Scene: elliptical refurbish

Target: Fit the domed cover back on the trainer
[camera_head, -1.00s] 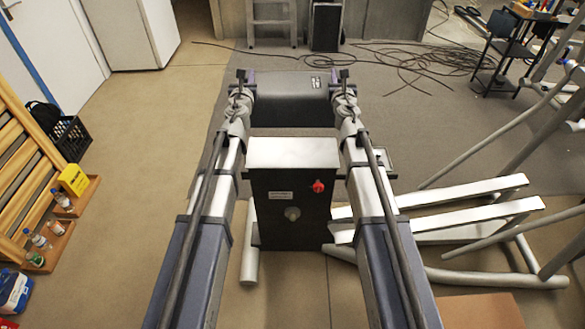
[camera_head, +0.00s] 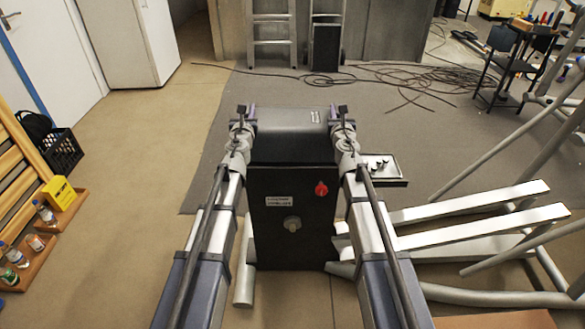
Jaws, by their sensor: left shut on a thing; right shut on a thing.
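The domed cover (camera_head: 290,140) is dark grey with a small label near its right end. It spans between my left gripper (camera_head: 246,114) and my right gripper (camera_head: 338,114), each shut on one end. The trainer's black upright housing (camera_head: 292,245) stands just below it in the picture, with a red knob (camera_head: 321,188), a white label and a round grey boss on its face. The cover's lower edge meets the housing's top edge in this view and hides the top. I cannot tell whether the cover rests on the housing or is held above it.
A small tray (camera_head: 398,182) with dark pieces sits right of the housing. Pale trainer beams (camera_head: 470,205) and grey tubes extend right. Cables (camera_head: 400,75) lie on the grey mat behind. A wooden rack with bottles and a yellow box (camera_head: 58,193) stands left. Floor between is clear.

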